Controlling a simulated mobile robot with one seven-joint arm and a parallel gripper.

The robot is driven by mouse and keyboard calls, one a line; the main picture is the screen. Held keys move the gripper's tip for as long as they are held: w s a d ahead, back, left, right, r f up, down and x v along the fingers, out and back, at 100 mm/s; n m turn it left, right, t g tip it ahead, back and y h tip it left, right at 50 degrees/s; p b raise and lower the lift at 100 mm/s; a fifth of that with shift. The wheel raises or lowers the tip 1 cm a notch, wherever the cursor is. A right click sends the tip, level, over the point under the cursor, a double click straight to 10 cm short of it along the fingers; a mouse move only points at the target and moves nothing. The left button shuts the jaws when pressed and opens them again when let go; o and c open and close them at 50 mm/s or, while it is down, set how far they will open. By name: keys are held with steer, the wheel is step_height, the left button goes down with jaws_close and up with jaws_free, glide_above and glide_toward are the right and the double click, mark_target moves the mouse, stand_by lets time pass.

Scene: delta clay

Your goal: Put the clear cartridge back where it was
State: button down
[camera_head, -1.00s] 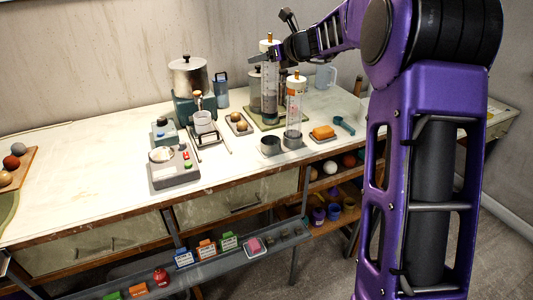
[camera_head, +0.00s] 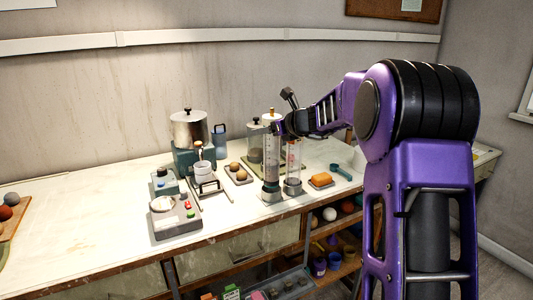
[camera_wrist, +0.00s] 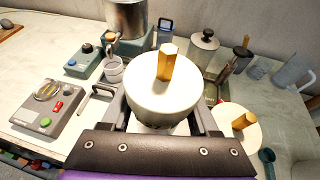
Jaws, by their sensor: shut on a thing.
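The clear cartridge (camera_head: 270,155) is a tall see-through tube with a white cap and a wooden knob. My gripper (camera_head: 283,127) is shut around its upper part and holds it upright. Its bottom meets the left round metal holder (camera_head: 271,195) at the bench's front; I cannot tell whether it is fully seated. In the wrist view the cap of the cartridge (camera_wrist: 160,98) fills the space between my fingers (camera_wrist: 163,118). A second clear cartridge (camera_head: 294,160) stands close on the right; its cap (camera_wrist: 238,128) shows in the wrist view.

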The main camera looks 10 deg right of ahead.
step_height(320, 180, down, 4)
steer(key=shift+f+b, duration=0.2)
steer(key=shift+b, duration=0.45)
steer(key=shift+f, duration=0.2)
steer(key=shift+c, duration=2.2)
jaws_free()
steer(key=shift+r, duration=0.25)
glide_toward(266, 143)
steer(key=shift+w+d+f+p, duration=0.25)
steer(key=shift+w+d, duration=0.1)
steer(key=shift+w, duration=0.2)
steer(key=shift+w+d+f+p, duration=0.1)
steer(key=shift+w+d+f, duration=0.15)
steer(key=shift+w+d, duration=0.25)
